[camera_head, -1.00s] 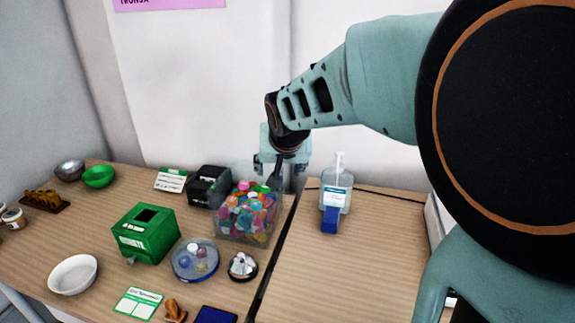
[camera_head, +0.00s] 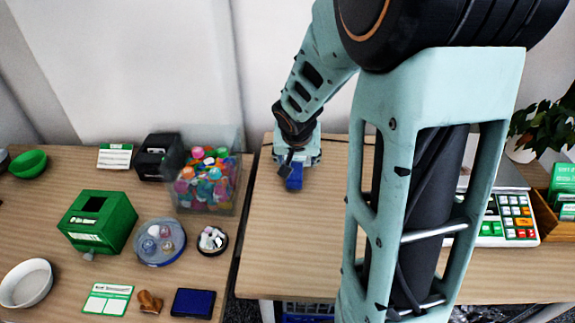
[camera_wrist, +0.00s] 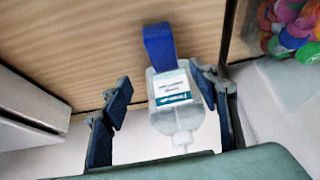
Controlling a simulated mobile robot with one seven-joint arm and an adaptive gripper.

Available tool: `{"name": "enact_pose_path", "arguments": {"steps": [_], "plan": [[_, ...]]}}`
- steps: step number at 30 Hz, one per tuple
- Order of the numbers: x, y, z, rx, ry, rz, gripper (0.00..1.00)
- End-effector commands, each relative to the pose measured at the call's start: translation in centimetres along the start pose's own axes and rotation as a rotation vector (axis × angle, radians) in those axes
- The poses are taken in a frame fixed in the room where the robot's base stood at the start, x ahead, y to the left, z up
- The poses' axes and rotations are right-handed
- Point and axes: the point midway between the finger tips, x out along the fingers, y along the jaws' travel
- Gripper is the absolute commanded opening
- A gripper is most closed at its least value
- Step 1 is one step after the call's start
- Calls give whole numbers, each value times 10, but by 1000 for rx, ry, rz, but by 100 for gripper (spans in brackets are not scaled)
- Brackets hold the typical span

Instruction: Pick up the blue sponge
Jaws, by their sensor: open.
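The blue sponge (camera_head: 294,178) is a small blue block on the right wooden table, just in front of my gripper (camera_head: 298,160) in the head view. In the wrist view the sponge (camera_wrist: 159,46) stands out at the top middle, next to the base of a clear pump bottle (camera_wrist: 176,92) with a white label. My gripper (camera_wrist: 160,80) is open, with one finger on each side of the bottle in the picture. The sponge shows beyond the fingertips and nothing is held. The gripper hides the bottle in the head view.
A clear bin of colourful caps (camera_head: 207,180) stands left of the gap between the tables. A green box (camera_head: 98,222), a round dish (camera_head: 160,242) and a dark blue pad (camera_head: 193,303) are further left. A calculator-like device (camera_head: 510,220) stands right. Bare tabletop lies before the sponge.

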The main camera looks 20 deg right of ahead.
Motion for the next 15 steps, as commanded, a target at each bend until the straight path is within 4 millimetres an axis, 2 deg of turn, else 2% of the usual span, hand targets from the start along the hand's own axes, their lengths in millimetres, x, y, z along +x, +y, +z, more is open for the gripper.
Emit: {"name": "enact_pose_path", "arguments": {"steps": [4,9,15], "plan": [[15,2,4,5,-6,2,55],[43,1,4,4,-6,1,55],[58,1,2,4,-3,1,55]]}}
